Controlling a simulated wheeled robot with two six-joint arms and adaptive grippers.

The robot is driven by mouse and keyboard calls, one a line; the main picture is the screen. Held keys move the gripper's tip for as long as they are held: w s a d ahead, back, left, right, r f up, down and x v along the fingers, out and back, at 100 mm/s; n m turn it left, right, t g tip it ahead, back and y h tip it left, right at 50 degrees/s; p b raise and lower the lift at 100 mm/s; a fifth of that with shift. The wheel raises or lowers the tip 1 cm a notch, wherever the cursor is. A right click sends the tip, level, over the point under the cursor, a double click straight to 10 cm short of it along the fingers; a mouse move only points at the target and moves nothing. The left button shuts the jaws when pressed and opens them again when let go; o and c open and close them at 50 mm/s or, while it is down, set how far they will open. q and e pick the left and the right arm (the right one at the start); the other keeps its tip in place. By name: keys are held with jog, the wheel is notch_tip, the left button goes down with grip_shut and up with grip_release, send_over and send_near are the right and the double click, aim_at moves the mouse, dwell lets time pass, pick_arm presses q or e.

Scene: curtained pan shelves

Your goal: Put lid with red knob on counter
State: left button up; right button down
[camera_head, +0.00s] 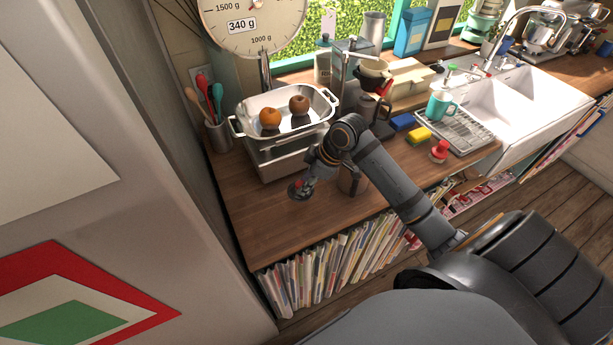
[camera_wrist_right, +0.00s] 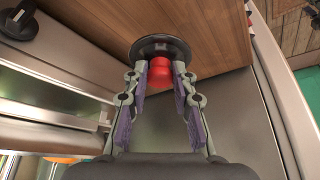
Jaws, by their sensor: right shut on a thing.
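The lid is a dark round disc with a red knob; it shows in the head view (camera_head: 297,192) over the left part of the wooden counter (camera_head: 265,220). In the right wrist view the lid (camera_wrist_right: 150,45) lies just beyond my fingertips, with its red knob (camera_wrist_right: 160,74) between them. My right gripper (camera_head: 303,181) is shut on the knob, and its fingers also show in the wrist view (camera_wrist_right: 161,78). The counter (camera_wrist_right: 215,25) is behind the lid there. I cannot tell whether the lid touches the counter. My left gripper is not in view.
A scale with a metal tray (camera_head: 240,127) holding two fruits stands behind the lid. A metal pot (camera_head: 352,184) is partly hidden by my right arm. A red-knobbed item (camera_head: 440,150) stands farther right. Bare counter lies left and front of the lid.

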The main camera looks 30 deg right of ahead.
aim_at(310, 192)
jog(key=shift+w+d+f+b, duration=0.1)
jog(key=shift+f+b, duration=0.05)
jog(key=shift+f, duration=0.35)
jog(key=shift+w+d+f+b, duration=0.1)
jog(key=shift+f+b, duration=0.05)
jog(key=shift+f, duration=0.35)
notch_tip(310, 192, down, 2)
jog(key=shift+a+f+b, duration=0.1)
jog(key=shift+b, duration=0.5)
jog(key=shift+f, duration=0.5)
pick_arm(q)
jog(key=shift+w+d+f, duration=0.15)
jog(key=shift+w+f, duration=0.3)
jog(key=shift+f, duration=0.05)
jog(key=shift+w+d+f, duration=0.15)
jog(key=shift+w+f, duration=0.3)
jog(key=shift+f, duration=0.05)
jog(key=shift+b, duration=0.3)
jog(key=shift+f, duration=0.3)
pick_arm(e)
jog(key=shift+f, duration=0.75)
pick_arm(q)
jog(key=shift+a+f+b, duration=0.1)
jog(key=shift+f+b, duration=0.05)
jog(key=shift+b, duration=0.2)
pick_arm(e)
jog(key=shift+f, duration=0.25)
